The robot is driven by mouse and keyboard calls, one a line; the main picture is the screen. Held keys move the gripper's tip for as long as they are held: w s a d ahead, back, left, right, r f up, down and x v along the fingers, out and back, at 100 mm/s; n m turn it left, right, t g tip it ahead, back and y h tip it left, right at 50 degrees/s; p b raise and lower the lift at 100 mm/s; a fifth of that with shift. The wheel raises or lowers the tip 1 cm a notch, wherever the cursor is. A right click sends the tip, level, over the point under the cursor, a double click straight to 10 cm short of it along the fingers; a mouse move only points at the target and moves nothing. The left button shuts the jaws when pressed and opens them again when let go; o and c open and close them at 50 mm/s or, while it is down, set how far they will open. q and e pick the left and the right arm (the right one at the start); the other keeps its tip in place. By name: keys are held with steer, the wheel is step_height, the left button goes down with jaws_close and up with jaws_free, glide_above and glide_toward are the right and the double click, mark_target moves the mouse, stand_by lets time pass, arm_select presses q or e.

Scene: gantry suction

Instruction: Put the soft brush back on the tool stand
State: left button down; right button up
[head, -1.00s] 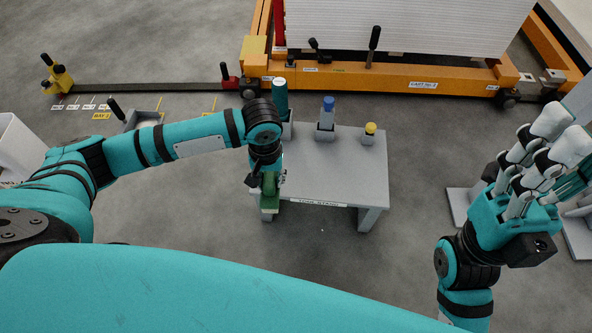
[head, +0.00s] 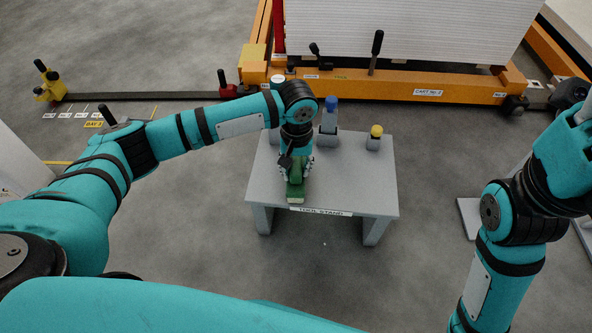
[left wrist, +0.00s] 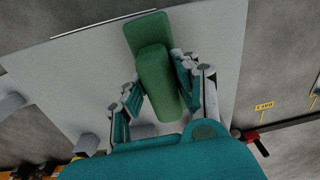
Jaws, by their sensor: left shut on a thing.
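The soft brush (head: 295,191) is green with a pale end in the head view. I cannot tell whether the brush touches the top. My right gripper (head: 575,150) is at the right edge, partly cut off, and its fingers cannot be made out.
A blue-topped tool (head: 329,118) and a yellow-topped tool (head: 375,137) stand in grey holders along the back of the stand. A white-topped tool (head: 277,81) shows behind my left arm. The orange cart (head: 400,87) is behind. The stand's right front is clear.

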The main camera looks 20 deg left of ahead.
arm_select(q)
steer(key=c, duration=1)
jaws_free()
